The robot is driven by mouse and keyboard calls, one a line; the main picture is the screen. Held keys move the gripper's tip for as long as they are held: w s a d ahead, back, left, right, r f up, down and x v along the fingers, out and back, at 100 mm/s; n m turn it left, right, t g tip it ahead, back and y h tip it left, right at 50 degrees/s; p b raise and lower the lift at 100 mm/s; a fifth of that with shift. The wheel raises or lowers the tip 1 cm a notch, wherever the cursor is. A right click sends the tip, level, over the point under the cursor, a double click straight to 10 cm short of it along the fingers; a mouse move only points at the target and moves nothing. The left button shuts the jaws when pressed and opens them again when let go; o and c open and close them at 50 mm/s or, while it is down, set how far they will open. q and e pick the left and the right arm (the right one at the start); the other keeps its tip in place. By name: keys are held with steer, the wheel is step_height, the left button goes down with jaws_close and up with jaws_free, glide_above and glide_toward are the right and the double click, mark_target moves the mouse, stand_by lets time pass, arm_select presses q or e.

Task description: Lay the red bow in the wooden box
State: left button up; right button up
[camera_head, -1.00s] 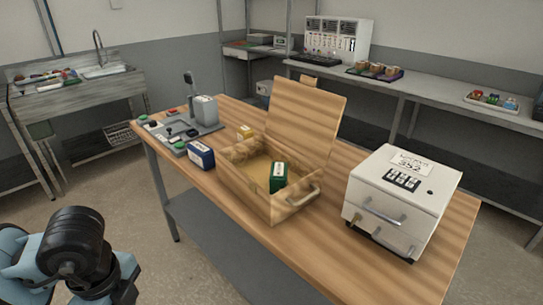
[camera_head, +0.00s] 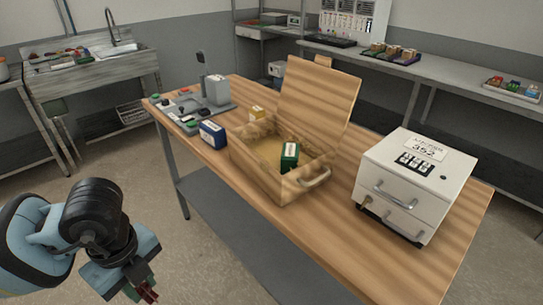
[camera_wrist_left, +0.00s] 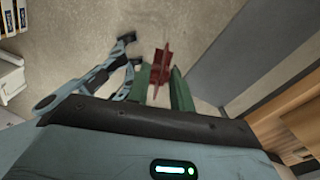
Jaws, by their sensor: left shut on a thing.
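The wooden box (camera_head: 262,186) stands on the table with its lid (camera_head: 318,98) raised. A green carton (camera_head: 289,157) is inside it, and bare floor shows beside the carton. My left gripper (camera_head: 143,289) is low at the left of the head view, in front of the table and well short of the box. It is shut on the red bow (camera_wrist_left: 161,62), which shows between the green fingers in the left wrist view. In the head view only a small red part of the bow (camera_head: 149,294) shows. My right gripper is out of view.
A white drawer cabinet (camera_head: 415,185) stands to the right. A grey device (camera_head: 205,100) is at the far left end.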

arm_select(q)
steer(key=m, duration=0.6)
steer(key=shift+w+d, duration=0.3)
steer(key=shift+w, duration=0.05)
steer(key=m, duration=0.3)
steer(key=shift+w+d+f+m, duration=0.1)
steer(key=shift+w+d+m, duration=0.05)
steer(key=shift+m, duration=0.15)
steer(key=m, duration=0.6)
steer(key=w+d+m, duration=0.1)
steer(key=m, duration=0.2)
steer(key=shift+m, duration=0.3)
steer(key=m, duration=0.5)
steer(key=shift+w+d+f+m, duration=0.1)
steer(key=shift+w+d+m, duration=0.1)
steer(key=shift+m, duration=0.1)
steer(key=m, duration=0.8)
steer(key=w+d+m, duration=0.1)
steer(key=m, duration=0.7)
steer(key=w+d+m, duration=0.1)
steer(key=m, duration=0.7)
steer(key=shift+w+d, duration=0.1)
